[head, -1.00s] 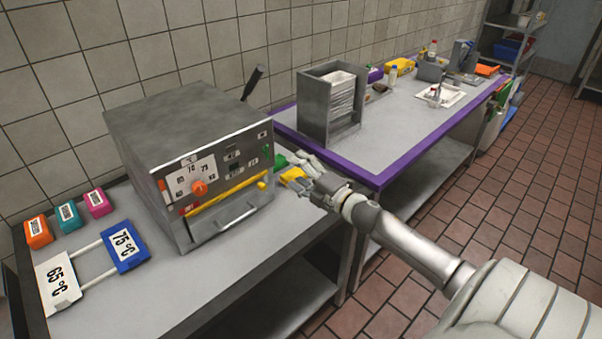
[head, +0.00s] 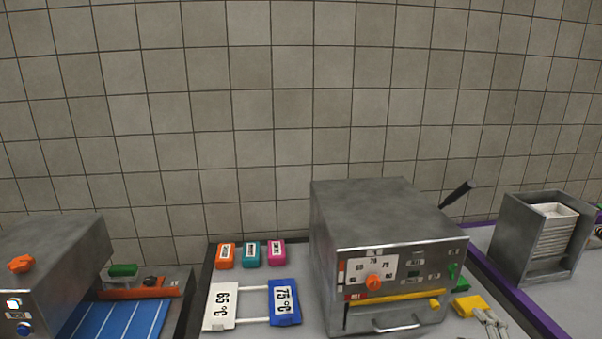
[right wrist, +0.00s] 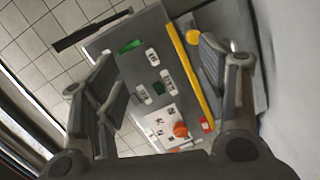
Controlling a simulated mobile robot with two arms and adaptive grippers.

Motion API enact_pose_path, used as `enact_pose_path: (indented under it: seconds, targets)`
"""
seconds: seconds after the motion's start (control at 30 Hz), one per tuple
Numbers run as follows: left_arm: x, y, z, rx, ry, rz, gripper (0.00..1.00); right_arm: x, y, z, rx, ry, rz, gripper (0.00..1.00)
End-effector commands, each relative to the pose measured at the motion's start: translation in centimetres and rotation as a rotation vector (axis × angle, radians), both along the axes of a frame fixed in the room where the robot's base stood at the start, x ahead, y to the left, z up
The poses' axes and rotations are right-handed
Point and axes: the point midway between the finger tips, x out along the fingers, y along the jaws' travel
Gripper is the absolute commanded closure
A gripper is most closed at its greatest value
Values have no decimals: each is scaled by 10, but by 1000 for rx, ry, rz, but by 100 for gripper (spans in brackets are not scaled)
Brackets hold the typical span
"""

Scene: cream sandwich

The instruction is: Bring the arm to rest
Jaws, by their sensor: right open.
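The rest of my right arm is outside the head view. My left gripper is not in view.
A metal rack (head: 540,240) stands right; another machine (head: 50,265) stands left.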

Motion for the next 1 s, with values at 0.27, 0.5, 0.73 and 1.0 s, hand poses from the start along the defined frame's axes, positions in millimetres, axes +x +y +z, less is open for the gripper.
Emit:
enact_pose_path:
  seconds: [0.27, 0.5, 0.73, 1.0]
  targets:
    - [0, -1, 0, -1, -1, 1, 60, -93, 75, -83, 482, 341, -311, 34]
    - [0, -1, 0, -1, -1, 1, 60, -186, 141, -115, 771, 646, -521, 34]
    - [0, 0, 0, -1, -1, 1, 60, -248, 184, -118, 909, 849, -635, 34]
    - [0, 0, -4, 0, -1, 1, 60, -286, 212, -135, 978, 998, -712, 34]
